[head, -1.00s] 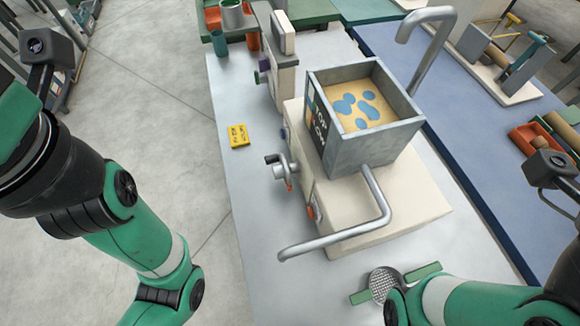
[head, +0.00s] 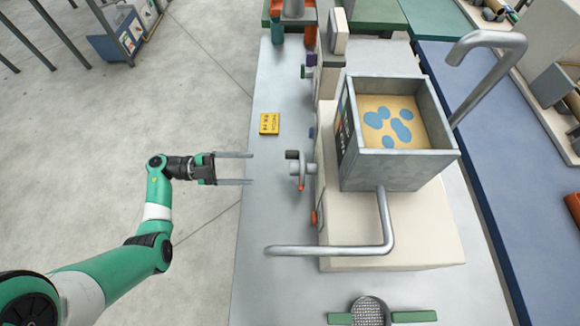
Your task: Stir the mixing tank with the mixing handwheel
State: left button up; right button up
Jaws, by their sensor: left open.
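The mixing tank (head: 405,164) is an open grey square box on a cream machine body (head: 400,238). It holds tan liquid with several blue patches (head: 388,125). The mixing handwheel (head: 302,170) appears to be the small grey crank with a dark knob and an orange tip, on the left side of the machine. My left gripper (head: 250,168) is left of the handwheel, at about its height in the picture. Its two long grey fingers point right and are apart, with nothing between them. A gap shows between fingertips and handwheel. My right gripper is out of view.
A bent grey pipe (head: 385,225) runs in front of the tank, and another (head: 490,85) rises behind it. A yellow label block (head: 269,123) lies on the grey table (head: 270,205). A round mesh strainer (head: 369,312) with green handles is at the front.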

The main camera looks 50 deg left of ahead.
aim_at(295, 168)
pick_arm(q)
jog(key=b+x, duration=0.1)
jog(key=x, duration=1)
jog(key=shift+w+d, duration=0.25)
grip_shut()
